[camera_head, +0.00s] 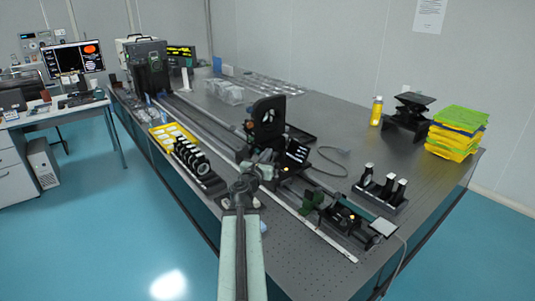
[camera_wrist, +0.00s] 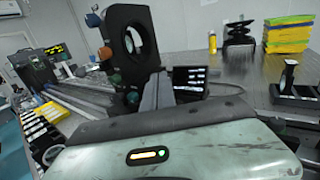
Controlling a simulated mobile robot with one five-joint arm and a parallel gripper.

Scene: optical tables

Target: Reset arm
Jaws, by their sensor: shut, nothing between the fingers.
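My arm reaches up from the bottom of the head view, over the near edge of the optical table (camera_head: 330,262). My gripper (camera_head: 266,157) is at its end, small and partly lost against the dark equipment. In the wrist view my gripper (camera_wrist: 157,88) shows as a grey upright shape with its fingers together and nothing between them. Behind it stands a black optical mount (camera_head: 267,120) with a round opening, which also shows in the wrist view (camera_wrist: 130,40). Whether they touch cannot be told.
A row of black lens holders (camera_head: 195,160) and a yellow tray (camera_head: 168,136) lie left of my gripper. Black posts (camera_head: 381,188) stand right, with a yellow bottle (camera_head: 376,111) and stacked green and yellow packs (camera_head: 456,132) farther back. Open floor (camera_head: 130,220) lies left.

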